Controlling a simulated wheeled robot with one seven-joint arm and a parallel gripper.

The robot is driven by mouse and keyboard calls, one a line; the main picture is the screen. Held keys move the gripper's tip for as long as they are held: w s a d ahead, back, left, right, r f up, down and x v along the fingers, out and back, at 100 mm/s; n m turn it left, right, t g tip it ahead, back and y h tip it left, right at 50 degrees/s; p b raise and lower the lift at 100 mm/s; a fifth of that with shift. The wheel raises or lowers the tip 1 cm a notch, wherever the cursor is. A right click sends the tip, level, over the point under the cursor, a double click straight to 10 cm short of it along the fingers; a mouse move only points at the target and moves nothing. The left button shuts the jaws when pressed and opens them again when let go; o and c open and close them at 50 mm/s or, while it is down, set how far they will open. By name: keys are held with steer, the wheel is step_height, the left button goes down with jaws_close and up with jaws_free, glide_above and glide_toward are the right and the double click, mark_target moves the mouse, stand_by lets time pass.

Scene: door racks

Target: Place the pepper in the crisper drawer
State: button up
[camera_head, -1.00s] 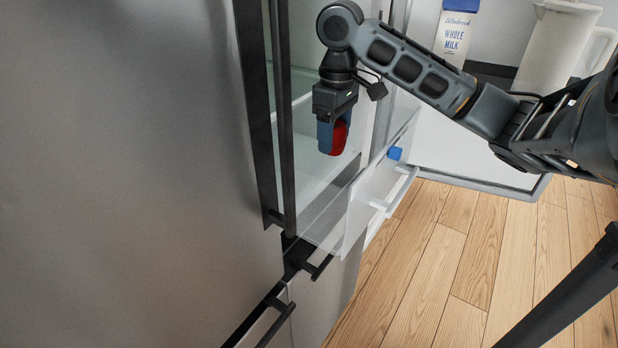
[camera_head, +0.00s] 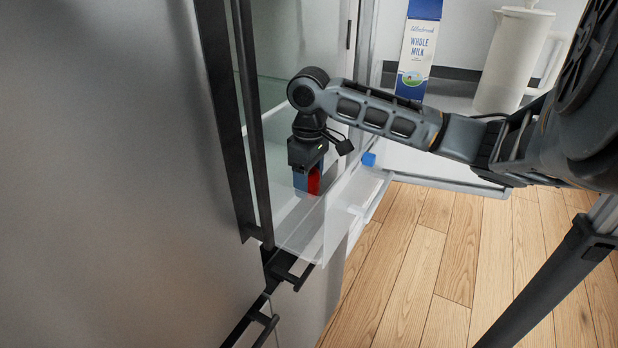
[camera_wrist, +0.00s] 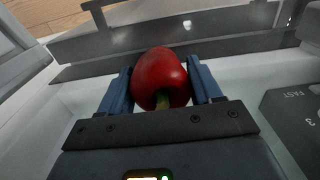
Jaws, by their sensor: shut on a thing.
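The red pepper (camera_wrist: 160,76) with a green stem sits between the two blue fingers of my gripper (camera_wrist: 162,84) in the wrist view, touched on both sides. In the head view my gripper (camera_head: 308,180) points down inside the pulled-out crisper drawer (camera_head: 322,228), with the pepper (camera_head: 314,182) showing as a red patch beside a blue finger. The drawer has a clear front wall and a white handle. Whether the pepper touches the drawer floor cannot be told.
The fridge door (camera_head: 110,200) fills the left side. A small blue block (camera_head: 369,159) sits by the drawer's right edge. A dark box marked FAST (camera_wrist: 296,118) shows at right in the wrist view.

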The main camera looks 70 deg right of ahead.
steer(key=shift+f, duration=0.15)
steer(key=o, duration=1.1)
step_height(320, 180, up, 12)
steer(key=p, duration=1)
steer(key=shift+r, duration=0.2)
